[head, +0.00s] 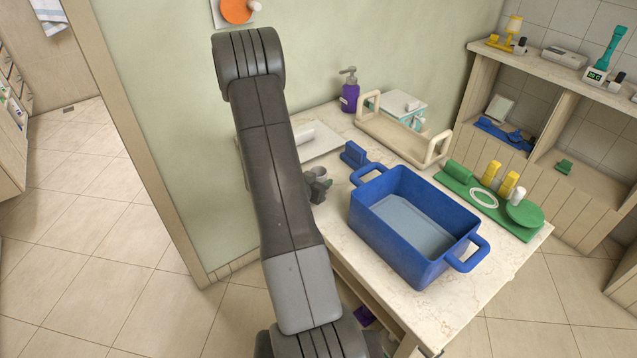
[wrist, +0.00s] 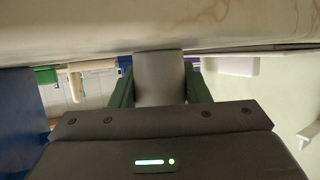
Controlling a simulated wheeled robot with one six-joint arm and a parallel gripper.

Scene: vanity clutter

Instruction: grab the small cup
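The small cup (head: 319,173) is a plain grey cylinder near the left side of the marble-topped table. It also shows in the wrist view (wrist: 159,78), between the two dark green fingers. My gripper (head: 318,188) is at the cup, partly hidden behind my own arm in the head view. In the wrist view my gripper (wrist: 160,88) has one finger against each side of the cup, with no clear gap. The cup's end meets the marble surface in that view; I cannot tell whether it rests on it or is just clear.
A blue handled bin (head: 405,245) stands right of the cup. A blue block-like item (head: 354,155), a white slab (head: 318,142), a beige handled tray (head: 390,140) and a purple pump bottle (head: 349,95) are behind. A green mat (head: 470,188) lies far right. The front-right tabletop is clear.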

